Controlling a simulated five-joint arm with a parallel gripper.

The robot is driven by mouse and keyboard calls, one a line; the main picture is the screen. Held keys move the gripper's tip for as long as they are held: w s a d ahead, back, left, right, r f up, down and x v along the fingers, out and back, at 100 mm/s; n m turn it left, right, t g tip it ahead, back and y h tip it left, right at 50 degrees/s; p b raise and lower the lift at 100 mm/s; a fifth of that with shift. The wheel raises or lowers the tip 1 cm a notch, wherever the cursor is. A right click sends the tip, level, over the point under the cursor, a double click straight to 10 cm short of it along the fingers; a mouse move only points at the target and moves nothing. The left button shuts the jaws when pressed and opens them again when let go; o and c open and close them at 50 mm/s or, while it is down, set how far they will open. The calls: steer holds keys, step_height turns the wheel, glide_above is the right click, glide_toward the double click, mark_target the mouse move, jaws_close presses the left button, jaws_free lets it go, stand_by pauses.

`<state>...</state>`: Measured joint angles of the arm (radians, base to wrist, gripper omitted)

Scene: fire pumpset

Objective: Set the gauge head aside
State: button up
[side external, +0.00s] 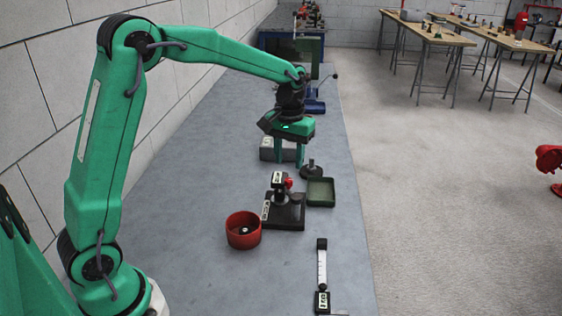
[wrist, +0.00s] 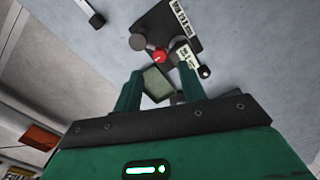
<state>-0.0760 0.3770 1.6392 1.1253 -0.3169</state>
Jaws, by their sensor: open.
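My gripper (side external: 289,163) is open and empty, fingers pointing down over the bench behind the black stand (side external: 288,218). In the wrist view, its fingers (wrist: 160,70) stand apart. The stand carries a red knob (side external: 289,183) and a small labelled block (side external: 278,179); in the wrist view, the red knob (wrist: 160,57) lies just beyond the fingertips. A dark round piece with a short stem (side external: 312,171) stands right of my gripper, beside a green tray (side external: 321,192). I cannot tell for certain which piece is the gauge head.
A red bowl (side external: 243,231) with a small piece inside stands left of the stand. A black-and-white labelled tool (side external: 322,272) lies near the front. A grey block (side external: 268,149) sits behind my gripper. The bench's left part is clear; its right edge drops to the floor.

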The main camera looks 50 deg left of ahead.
mark_target(288, 180)
steer(key=shift+f, duration=3)
jaws_close()
